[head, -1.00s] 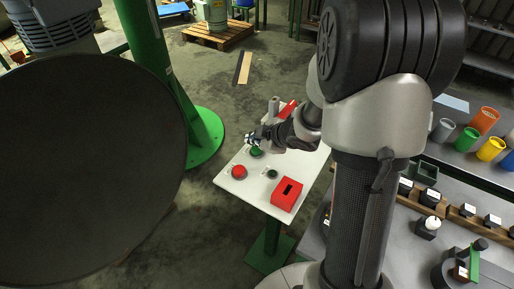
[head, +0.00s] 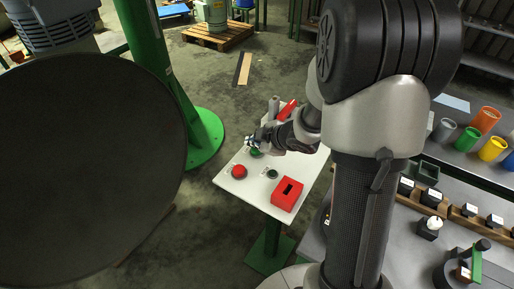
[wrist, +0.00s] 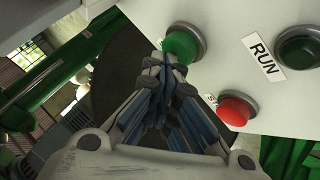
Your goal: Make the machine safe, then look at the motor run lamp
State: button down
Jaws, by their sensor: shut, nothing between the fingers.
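The white control panel (head: 252,193) stands on a green post. A red button (head: 239,171) sits near its left corner and also shows in the wrist view (wrist: 236,109). A green button (head: 255,153) is above it and shows large in the wrist view (wrist: 183,42). A dark green lamp (head: 272,174) sits beside the RUN label (wrist: 263,53); in the wrist view the lamp (wrist: 300,48) looks unlit. My gripper (head: 251,141) is shut and empty. Its fingertips (wrist: 164,62) are at the green button's edge; I cannot tell whether they touch.
A red box (head: 287,195) with a dark slot stands on the panel's near right part. A red handle (head: 288,109) is at its far end, partly behind my arm. A large dark disc (head: 90,170) fills the left. A bench with colored cups (head: 485,121) is at right.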

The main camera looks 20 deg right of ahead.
aim_at(255, 150)
jog(key=shift+f+b, duration=0.5)
jog(key=shift+f, duration=0.15)
dwell(0.3)
jog(key=shift+r+p, duration=1.3)
jog(key=shift+p, duration=0.05)
notch_tip(255, 150, up, 5)
jog(key=p, duration=0.5)
dwell(0.4)
